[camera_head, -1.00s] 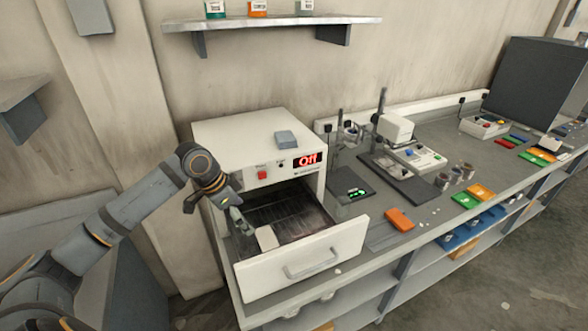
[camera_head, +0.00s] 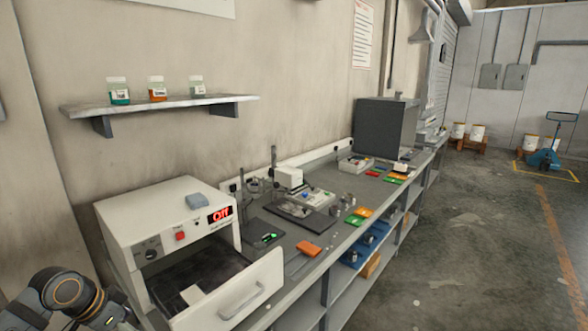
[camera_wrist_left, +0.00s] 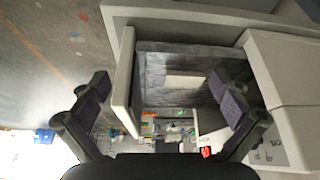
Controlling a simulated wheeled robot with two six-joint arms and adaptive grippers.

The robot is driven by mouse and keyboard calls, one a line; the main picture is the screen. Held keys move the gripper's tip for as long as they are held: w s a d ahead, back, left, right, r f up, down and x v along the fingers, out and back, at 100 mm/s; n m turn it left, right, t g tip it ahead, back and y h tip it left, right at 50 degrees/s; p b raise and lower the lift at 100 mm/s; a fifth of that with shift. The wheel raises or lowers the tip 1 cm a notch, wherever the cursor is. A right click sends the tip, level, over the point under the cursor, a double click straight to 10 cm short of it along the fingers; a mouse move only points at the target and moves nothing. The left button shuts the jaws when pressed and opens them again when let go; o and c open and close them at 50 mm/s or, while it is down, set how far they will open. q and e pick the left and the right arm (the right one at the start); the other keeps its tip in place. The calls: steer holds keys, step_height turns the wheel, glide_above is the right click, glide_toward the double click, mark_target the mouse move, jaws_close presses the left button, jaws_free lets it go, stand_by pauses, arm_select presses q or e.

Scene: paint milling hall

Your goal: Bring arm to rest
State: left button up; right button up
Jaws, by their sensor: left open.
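My left arm shows at the lower left corner of the head view, in front of the white box oven. In the left wrist view my left gripper (camera_wrist_left: 162,88) is open, its two dark fingers wide apart with nothing between them. The oven's drawer (camera_head: 232,297) is pulled out, and a pale flat block (camera_head: 192,294) lies inside it. The block also shows in the left wrist view (camera_wrist_left: 187,82), beyond the fingertips. The oven (camera_head: 165,215) has a red "Off" display. My right gripper is in neither view.
The long bench (camera_head: 285,235) carries a black scale (camera_head: 265,238), an orange card (camera_head: 308,248), a stirring device (camera_head: 290,178) and a dark grey cabinet (camera_head: 385,130). A wall shelf (camera_head: 160,105) holds 3 jars. The floor (camera_head: 460,250) to the right is open.

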arm_select(q)
steer(key=w+a+f+n+y, duration=0.1)
steer(key=w+a+f+n, duration=0.15)
steer(key=f, duration=0.35)
steer(key=w+a+f+n, duration=0.1)
steer(key=a+f, duration=0.2)
steer(key=f, duration=0.3)
steer(key=s+a+f+n+y, duration=0.15)
steer(key=s+f, duration=0.35)
steer(key=f, duration=0.5)
steer(key=s+a+f+n+y, duration=0.15)
steer(key=s+f, duration=0.25)
steer(key=f, duration=0.7)
steer(key=s+d+f+n+g, duration=0.1)
steer(key=s+d+f, duration=0.1)
steer(key=s+f, duration=0.55)
steer(key=s+d+f+g, duration=0.1)
steer(key=s+d+f, duration=0.2)
steer(key=s+f, duration=0.45)
steer(key=s+d+f, duration=0.3)
steer(key=s+d, duration=0.3)
steer(key=s, duration=0.3)
steer(key=s+d+f+m+g, duration=0.1)
steer(key=s+d+f, duration=0.3)
steer(key=s, duration=0.5)
steer(key=shift+d, duration=1.05)
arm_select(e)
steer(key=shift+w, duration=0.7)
